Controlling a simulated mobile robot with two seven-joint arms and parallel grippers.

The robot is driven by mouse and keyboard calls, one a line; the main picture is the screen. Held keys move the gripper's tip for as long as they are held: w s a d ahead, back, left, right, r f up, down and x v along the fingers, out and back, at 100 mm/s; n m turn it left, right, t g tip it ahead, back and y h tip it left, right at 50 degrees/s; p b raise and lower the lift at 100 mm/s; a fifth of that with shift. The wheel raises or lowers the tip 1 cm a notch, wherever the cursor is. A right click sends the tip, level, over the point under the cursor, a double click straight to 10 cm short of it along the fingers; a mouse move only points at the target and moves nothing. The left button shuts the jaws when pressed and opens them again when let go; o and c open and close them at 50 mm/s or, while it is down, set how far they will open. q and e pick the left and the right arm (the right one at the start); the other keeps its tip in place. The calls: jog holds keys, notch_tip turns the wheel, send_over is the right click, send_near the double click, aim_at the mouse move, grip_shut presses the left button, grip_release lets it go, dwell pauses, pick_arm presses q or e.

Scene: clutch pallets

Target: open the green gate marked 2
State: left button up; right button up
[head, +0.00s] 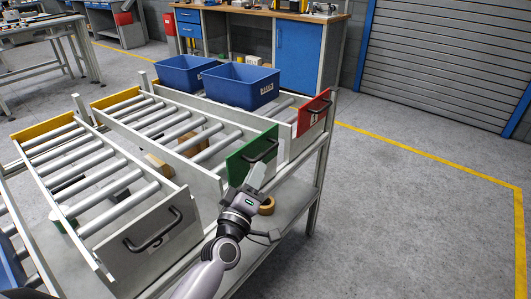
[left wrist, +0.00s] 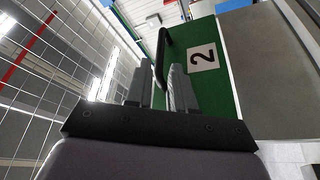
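The green gate (head: 240,166) stands upright at the end of the middle roller lane, with a dark bar handle (head: 266,151) on its face. In the left wrist view the green gate (left wrist: 222,92) carries a white label with a 2 (left wrist: 203,57). My left gripper (head: 258,173) is at the gate's front, just below the handle in the head view. In the left wrist view the left gripper's fingers (left wrist: 160,80) are apart, with the dark handle (left wrist: 161,58) lying between them near the tips. Contact cannot be made out. My right gripper is out of view.
A grey gate (head: 150,240) with a handle closes the nearer lane; a red gate (head: 314,113) closes the farther one. Two blue bins (head: 240,85) sit on the farther lane. A tape roll (head: 267,205) lies on the lower shelf. The floor at right is clear.

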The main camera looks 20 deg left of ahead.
aim_at(266, 151)
pick_arm(q)
jog(key=x, duration=0.7)
jog(key=shift+w, duration=0.15)
grip_shut()
